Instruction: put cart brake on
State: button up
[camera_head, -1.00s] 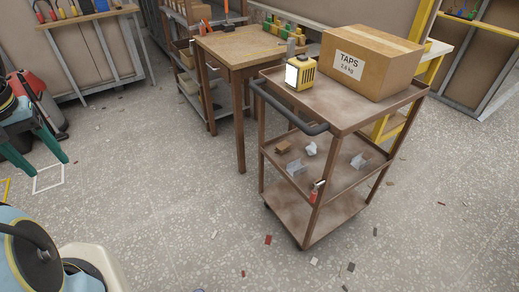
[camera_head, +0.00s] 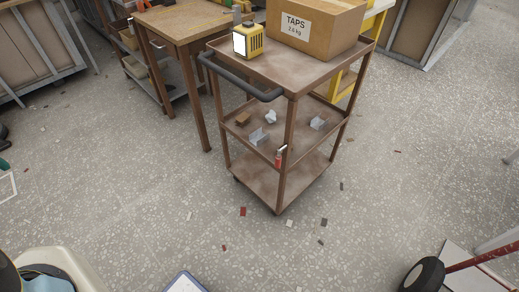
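The brown metal cart (camera_head: 260,181) has three shelves and stands in the middle of the view, with its dark grey push handle (camera_head: 238,86) on the left side. A small red lever with a pale tip, which looks like the brake (camera_head: 279,157), sits on the near corner post above the bottom shelf. It appears tilted, but I cannot tell whether it is on or off. The cart's wheels are mostly hidden under the bottom shelf. My gripper is not in view.
A cardboard box labelled TAPS (camera_head: 318,27) and a yellow lamp-like device (camera_head: 248,41) stand on the cart top. A wooden table (camera_head: 190,22) stands behind left. A black wheel (camera_head: 423,274) lies at bottom right. The floor before the cart is open, with small scattered chips.

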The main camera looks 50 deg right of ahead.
aim_at(278, 158)
jog(key=i+j+z, duration=0.1)
jog(key=z, duration=0.2)
jog(key=i+l+z, duration=0.15)
jog(key=l+z, duration=0.2)
jog(key=z, duration=0.15)
jog(key=i+l+z, duration=0.2)
jog(key=z, duration=0.25)
jog(key=l, duration=0.1)
